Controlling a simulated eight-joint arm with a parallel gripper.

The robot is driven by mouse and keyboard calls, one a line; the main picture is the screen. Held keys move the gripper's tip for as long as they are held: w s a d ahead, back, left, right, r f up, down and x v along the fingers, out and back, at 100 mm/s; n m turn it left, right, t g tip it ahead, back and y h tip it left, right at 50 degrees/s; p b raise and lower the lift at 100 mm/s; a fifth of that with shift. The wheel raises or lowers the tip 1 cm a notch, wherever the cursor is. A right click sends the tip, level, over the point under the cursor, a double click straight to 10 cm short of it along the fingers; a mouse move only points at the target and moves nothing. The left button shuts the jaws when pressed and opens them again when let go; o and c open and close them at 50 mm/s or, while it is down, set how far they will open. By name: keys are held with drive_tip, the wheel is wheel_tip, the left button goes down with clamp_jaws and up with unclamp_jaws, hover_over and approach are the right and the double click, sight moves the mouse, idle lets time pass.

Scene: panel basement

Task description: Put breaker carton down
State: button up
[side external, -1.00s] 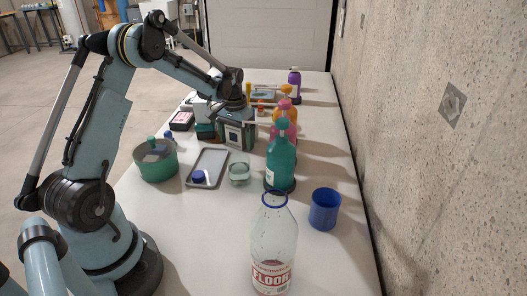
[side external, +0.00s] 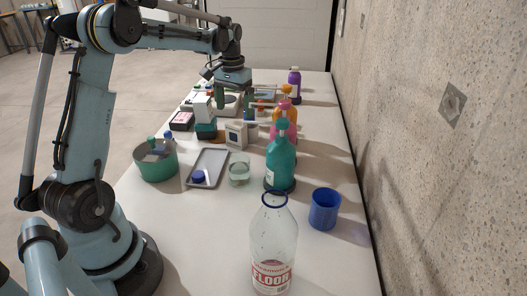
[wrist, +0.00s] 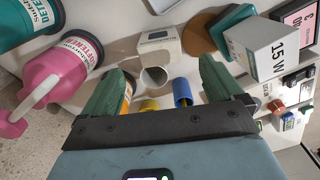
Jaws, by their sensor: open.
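The breaker carton, a small white box with a dark panel on its face (side external: 236,133), stands upright on the table in the side view. It also shows at the top of the wrist view (wrist: 158,42). My gripper (side external: 235,100) is above the carton and apart from it. Its two green fingers are spread wide, and in the wrist view the gap between them (wrist: 163,85) holds nothing.
A white and teal carton marked 15 W (side external: 204,112) stands left of the breaker carton. A grey tray (side external: 208,166), a glass jar (side external: 239,171) and a green tub (side external: 155,162) are nearer the camera. Pink (side external: 285,122) and teal (side external: 280,163) bottles line the right.

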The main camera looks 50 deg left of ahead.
sight(236, 124)
drive_tip(key=shift+r, duration=0.5)
drive_tip(key=shift+s+r, duration=0.2)
drive_tip(key=shift+r, duration=0.95)
drive_tip(key=f, duration=1.2)
drive_tip(key=shift+w, duration=0.25)
drive_tip(key=shift+c, duration=0.2)
drive_tip(key=c, duration=1.2)
